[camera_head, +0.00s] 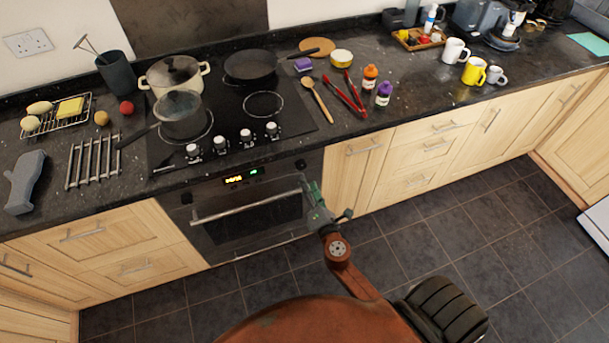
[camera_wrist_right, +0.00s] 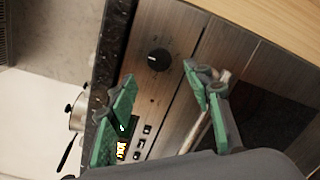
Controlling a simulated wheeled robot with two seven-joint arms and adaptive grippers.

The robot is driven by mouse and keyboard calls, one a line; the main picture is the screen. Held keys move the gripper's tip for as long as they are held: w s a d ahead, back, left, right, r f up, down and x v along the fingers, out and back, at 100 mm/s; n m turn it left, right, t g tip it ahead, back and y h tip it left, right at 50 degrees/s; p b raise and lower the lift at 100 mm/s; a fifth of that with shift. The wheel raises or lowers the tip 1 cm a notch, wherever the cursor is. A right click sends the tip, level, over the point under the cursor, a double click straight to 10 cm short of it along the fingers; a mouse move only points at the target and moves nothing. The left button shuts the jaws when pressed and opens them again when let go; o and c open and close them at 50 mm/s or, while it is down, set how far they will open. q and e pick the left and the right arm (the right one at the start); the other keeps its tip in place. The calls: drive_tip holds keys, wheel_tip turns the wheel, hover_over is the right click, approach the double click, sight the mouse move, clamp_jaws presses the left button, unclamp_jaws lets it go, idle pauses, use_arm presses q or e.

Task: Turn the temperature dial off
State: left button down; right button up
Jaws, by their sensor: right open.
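The temperature dial (camera_wrist_right: 159,60) is a round black knob with a short pale mark on the oven's steel control panel. It also shows small in the head view (camera_head: 301,164), right of the lit display (camera_head: 243,175). My right gripper (camera_head: 309,187) is in front of the oven's right side, just below the dial. In the right wrist view its green fingers (camera_wrist_right: 160,84) are spread wide and empty, with the dial showing beyond and between their tips, apart from both. My left gripper is not in view.
The oven door handle (camera_head: 245,208) runs close to my right gripper; in the wrist view it passes behind one finger. Hob knobs (camera_head: 246,135) line the hob's front edge above. A pan (camera_head: 180,118) and a pot (camera_head: 174,77) stand on the hob. The floor is clear.

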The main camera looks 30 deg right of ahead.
drive_tip(key=v, duration=0.5)
drive_tip(key=shift+s+a, duration=0.1)
drive_tip(key=shift+s, duration=0.2)
